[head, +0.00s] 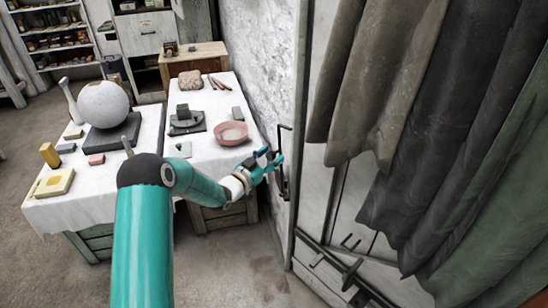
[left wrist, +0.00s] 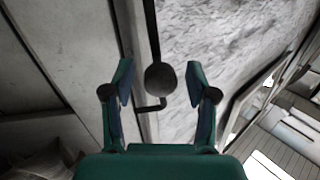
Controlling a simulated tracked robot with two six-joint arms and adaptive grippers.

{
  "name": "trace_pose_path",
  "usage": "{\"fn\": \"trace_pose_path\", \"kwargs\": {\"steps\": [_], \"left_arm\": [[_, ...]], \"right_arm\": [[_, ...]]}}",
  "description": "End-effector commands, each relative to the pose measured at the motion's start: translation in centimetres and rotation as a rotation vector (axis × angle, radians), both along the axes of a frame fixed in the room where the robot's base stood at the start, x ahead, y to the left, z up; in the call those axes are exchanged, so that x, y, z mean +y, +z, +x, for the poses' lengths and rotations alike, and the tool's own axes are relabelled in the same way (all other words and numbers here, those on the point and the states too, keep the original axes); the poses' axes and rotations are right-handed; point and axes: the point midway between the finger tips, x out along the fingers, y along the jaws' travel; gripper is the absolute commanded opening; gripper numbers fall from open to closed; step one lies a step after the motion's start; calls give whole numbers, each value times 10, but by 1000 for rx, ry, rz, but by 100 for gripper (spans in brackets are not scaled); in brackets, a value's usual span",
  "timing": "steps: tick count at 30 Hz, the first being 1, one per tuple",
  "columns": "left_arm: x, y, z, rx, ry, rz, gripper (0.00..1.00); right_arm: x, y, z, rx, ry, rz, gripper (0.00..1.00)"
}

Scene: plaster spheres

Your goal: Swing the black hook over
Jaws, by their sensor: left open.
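The black hook (head: 285,176) is a thin dark bar with bent ends, mounted upright near the edge between the plaster wall and the pale door frame. In the left wrist view the hook (left wrist: 160,78) shows as a dark rod with a round disc and a bent lower end. My left gripper (head: 267,157) is just left of the hook in the head view, its fingers pointing at it. In the left wrist view my left gripper (left wrist: 159,70) is open, with the disc lying between its fingertips in the picture. I see no contact. My right gripper is not in view.
Grey and green curtains (head: 390,110) hang at the right over a pale door (head: 345,215) with dark metal fittings (head: 352,270) low down. White-covered tables (head: 100,190) at the left hold a plaster sphere (head: 103,104) and a pink bowl (head: 231,133). Floor below is clear.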

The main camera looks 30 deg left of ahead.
Motion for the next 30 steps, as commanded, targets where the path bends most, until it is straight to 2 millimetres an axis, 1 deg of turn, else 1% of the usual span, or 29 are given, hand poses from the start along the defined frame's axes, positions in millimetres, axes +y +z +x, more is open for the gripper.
{"fn": "trace_pose_path", "kwargs": {"steps": [8,18,24,25,27,30], "left_arm": [[-1,0,1,0,-1,0,57],[-1,0,1,0,-1,0,1],[-1,0,2,0,-2,0,0],[-18,0,2,1,-7,-1,0],[-10,0,2,-1,-5,1,0],[-9,-1,4,-3,-9,11,0]], "right_arm": [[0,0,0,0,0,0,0],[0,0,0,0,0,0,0],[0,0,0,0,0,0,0],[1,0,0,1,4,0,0],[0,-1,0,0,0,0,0],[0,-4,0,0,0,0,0]]}}
